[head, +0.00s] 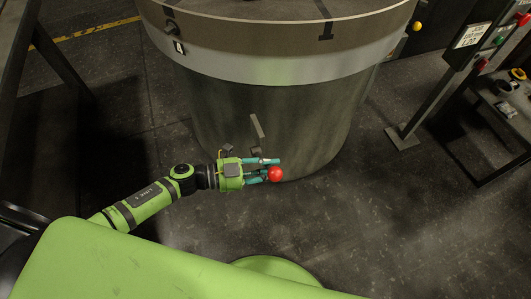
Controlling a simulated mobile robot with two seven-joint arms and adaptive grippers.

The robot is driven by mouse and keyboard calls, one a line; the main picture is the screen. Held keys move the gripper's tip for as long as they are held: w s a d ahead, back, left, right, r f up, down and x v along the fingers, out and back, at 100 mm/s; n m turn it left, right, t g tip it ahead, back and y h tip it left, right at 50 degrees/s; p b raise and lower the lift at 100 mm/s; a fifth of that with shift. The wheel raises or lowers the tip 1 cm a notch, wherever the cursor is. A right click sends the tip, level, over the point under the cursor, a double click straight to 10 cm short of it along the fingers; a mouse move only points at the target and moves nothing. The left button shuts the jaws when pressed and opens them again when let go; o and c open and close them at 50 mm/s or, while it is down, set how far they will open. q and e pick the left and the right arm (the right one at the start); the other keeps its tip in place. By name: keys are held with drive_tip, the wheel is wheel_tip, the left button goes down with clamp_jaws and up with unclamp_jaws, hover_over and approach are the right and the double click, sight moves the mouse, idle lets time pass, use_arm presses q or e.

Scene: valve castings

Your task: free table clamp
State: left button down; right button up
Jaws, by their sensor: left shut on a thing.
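My left gripper (267,170) shows in the middle of the head view, at the end of the green arm that comes in from the left. Its teal fingers are shut on a red ball-shaped knob (275,174). The knob is in front of the lower side of a large round machine table (280,110). A short grey bar (257,126) stands out on the table's side just above the gripper. Whether the knob joins this bar is hidden by the gripper. My right gripper is not in view.
A control post (429,100) with buttons stands at the right, and a bench (505,110) with small items is beside it. A dark frame (18,50) stands at the far left. The dark floor (370,230) at the lower right is clear.

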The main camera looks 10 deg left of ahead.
use_arm(q)
drive_tip(key=shift+s+d+f+m+y+b, duration=0.1)
drive_tip(key=shift+s+d+f+m+b, duration=0.1)
drive_tip(key=shift+s+f+m, duration=0.25)
drive_tip(key=shift+s+d+f+m+y+b, duration=0.1)
drive_tip(key=shift+s+d+f+m, duration=0.1)
drive_tip(key=shift+f+m, duration=0.3)
drive_tip(key=shift+s+d+f+m+y+b, duration=0.15)
drive_tip(key=shift+s+f+m, duration=0.15)
drive_tip(key=shift+f, duration=0.35)
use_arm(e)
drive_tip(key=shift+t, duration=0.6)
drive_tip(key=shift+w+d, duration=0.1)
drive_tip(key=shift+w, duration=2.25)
use_arm(q)
drive_tip(key=c, duration=1.1)
unclamp_jaws()
drive_tip(key=shift+o, duration=0.2)
drive_tip(key=shift+w, duration=0.1)
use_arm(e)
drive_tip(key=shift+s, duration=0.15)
use_arm(q)
drive_tip(key=v, duration=1.2)
drive_tip(key=shift+f, duration=0.15)
